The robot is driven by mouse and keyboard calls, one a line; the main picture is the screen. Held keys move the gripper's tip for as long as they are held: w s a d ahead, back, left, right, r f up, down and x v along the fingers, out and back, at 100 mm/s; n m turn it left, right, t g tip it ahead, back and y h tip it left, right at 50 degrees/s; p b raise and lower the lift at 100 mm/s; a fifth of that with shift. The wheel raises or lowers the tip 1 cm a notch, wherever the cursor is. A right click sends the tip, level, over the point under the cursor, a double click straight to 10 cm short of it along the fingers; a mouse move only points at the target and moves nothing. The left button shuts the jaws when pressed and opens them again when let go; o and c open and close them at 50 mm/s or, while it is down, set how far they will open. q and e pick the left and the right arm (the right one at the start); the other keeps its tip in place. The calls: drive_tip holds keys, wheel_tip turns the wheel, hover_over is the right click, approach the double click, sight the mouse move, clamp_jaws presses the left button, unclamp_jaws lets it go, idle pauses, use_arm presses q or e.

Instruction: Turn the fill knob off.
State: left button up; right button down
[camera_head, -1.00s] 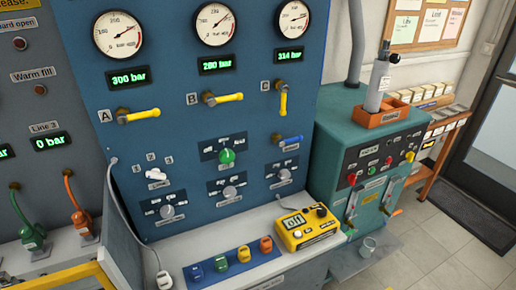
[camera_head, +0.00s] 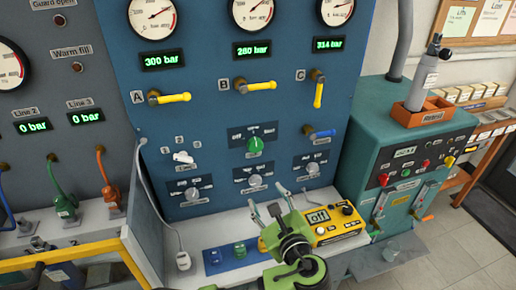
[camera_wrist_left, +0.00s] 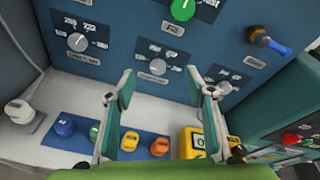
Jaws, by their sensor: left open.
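The green knob (camera_head: 255,144) sits in the upper middle of the blue panel's knob group, on a dark plate marked with several positions. It also shows at the top of the left wrist view (camera_wrist_left: 182,9), above a small label that seems to read "Fill". Its pointer setting is too small to tell. My left gripper (camera_head: 279,200) is open and empty in front of the panel, below and apart from the green knob. In the left wrist view its fingers (camera_wrist_left: 160,76) frame a lower grey knob (camera_wrist_left: 158,67), touching nothing visible. My right gripper is not in view.
Grey knobs (camera_head: 192,192) and a blue-handled valve (camera_head: 322,134) surround the green knob. Yellow valve handles (camera_head: 255,86) stick out above. A teal cabinet (camera_head: 362,140) stands at the right.

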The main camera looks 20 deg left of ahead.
sight(256, 147)
use_arm(q)
wheel_tip(256, 147, up, 6)
drive_tip(key=w+m+t+y, duration=0.1)
drive_tip(key=m+t, duration=0.1)
drive_tip(key=p+x, duration=0.3)
drive_tip(key=x, duration=1)
drive_tip(key=shift+w+d+r+p, duration=0.1)
drive_tip(key=shift+w+p, duration=0.2)
drive_tip(key=shift+w, duration=0.05)
drive_tip(key=c, duration=1.1)
